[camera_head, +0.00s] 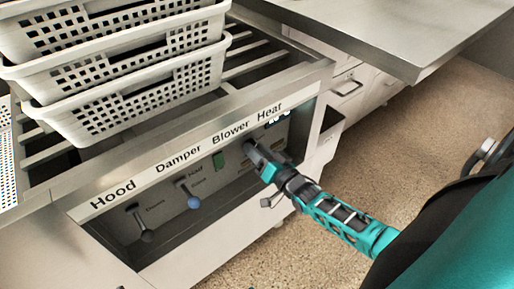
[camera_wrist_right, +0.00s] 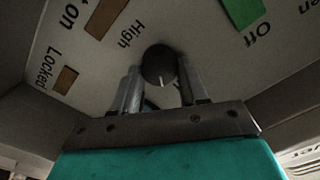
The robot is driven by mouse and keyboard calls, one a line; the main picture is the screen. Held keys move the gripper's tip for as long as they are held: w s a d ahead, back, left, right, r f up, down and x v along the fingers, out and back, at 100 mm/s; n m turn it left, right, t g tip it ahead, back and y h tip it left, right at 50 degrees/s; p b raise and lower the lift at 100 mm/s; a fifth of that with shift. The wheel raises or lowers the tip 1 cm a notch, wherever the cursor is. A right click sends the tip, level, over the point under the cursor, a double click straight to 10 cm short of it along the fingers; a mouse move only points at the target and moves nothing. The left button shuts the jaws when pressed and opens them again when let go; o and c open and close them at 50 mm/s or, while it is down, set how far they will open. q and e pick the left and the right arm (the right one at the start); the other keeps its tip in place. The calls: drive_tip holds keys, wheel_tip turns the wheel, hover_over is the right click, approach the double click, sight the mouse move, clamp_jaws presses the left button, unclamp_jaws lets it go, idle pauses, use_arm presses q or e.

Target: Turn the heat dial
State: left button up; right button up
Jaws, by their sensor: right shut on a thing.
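The control panel (camera_head: 215,170) is recessed under a ledge labelled Hood, Damper, Blower and Heat. My right gripper (camera_head: 251,150) reaches into the recess under the Heat label and covers most of the dial in the head view. In the right wrist view the round dark heat dial (camera_wrist_right: 159,64) sits between the fingers of my right gripper (camera_wrist_right: 160,85), which are shut on it. A light pointer mark on the dial is faintly visible. My left gripper is not in view.
Stacked white perforated baskets (camera_head: 150,95) stand on the slatted rack above. The recess walls are close around my gripper.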

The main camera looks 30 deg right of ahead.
drive_tip(key=shift+d+f+m+b, duration=0.1)
drive_tip(key=shift+m+b, duration=0.15)
drive_tip(key=shift+m, duration=2.4)
drive_tip(key=shift+f+m+b, duration=0.1)
drive_tip(key=shift+m+b, duration=0.1)
drive_tip(key=shift+m, duration=2.75)
drive_tip(key=o, duration=1)
